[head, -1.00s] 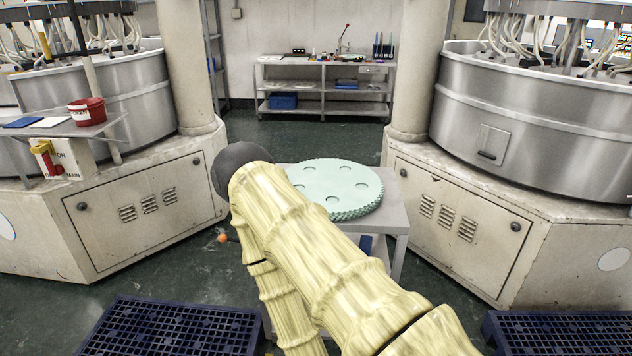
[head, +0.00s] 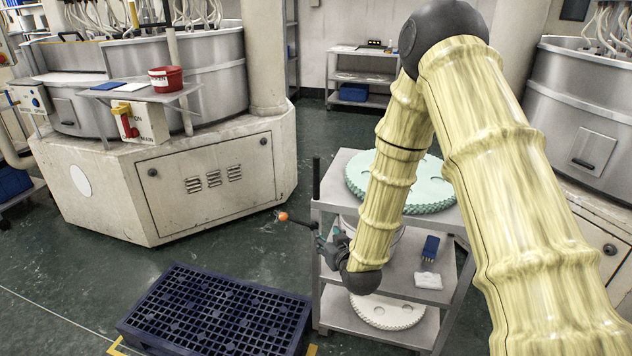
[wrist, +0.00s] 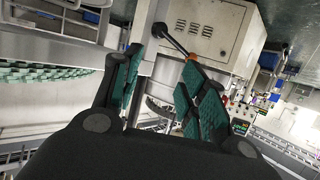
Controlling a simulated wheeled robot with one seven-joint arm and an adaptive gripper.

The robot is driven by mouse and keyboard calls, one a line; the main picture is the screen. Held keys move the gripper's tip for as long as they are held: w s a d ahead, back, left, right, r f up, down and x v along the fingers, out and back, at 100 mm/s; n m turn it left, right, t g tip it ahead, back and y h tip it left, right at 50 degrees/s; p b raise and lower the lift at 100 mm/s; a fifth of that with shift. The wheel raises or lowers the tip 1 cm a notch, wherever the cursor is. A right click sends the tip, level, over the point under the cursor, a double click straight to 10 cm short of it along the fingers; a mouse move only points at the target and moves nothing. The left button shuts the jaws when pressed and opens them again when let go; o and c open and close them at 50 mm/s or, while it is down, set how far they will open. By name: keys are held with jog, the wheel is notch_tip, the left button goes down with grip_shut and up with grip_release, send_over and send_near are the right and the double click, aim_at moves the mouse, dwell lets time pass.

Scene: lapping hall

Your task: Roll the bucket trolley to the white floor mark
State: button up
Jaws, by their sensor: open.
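A grey shelved trolley (head: 334,192) stands right of centre in the head view, with a dark upright post (head: 316,178) at its left corner. A whitish bucket-like shape on it is mostly hidden behind my arm. A dark rod with an orange ball end (head: 283,216) sticks out left of the trolley. My gripper (head: 327,246) is at the trolley's left side, close to this rod. In the wrist view my gripper (wrist: 160,68) is open, with green-padded fingers apart. A black-knobbed rod (wrist: 172,41) shows beyond them; contact cannot be told. I see no clear white floor mark.
A blue plastic pallet (head: 215,310) lies left of the trolley, with yellow tape at its corners. A white-panelled machine (head: 205,180) stands behind, with a red bucket (head: 166,80) on its side shelf. Green floor (head: 70,275) is open at left, crossed by a thin pale line.

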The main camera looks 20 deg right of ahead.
aim_at(318, 174)
jog(key=w+d+r+t+b, duration=0.1)
jog(key=w+r+t, duration=0.15)
jog(key=r, duration=0.35)
jog(key=w+d+r+t, duration=0.1)
jog(key=w+r, duration=0.3)
jog(key=r, duration=0.2)
jog(key=w, duration=1)
jog(key=shift+w+a+p, duration=0.15)
jog(key=shift+w+p, duration=0.2)
jog(key=shift+w, duration=0.05)
grip_shut()
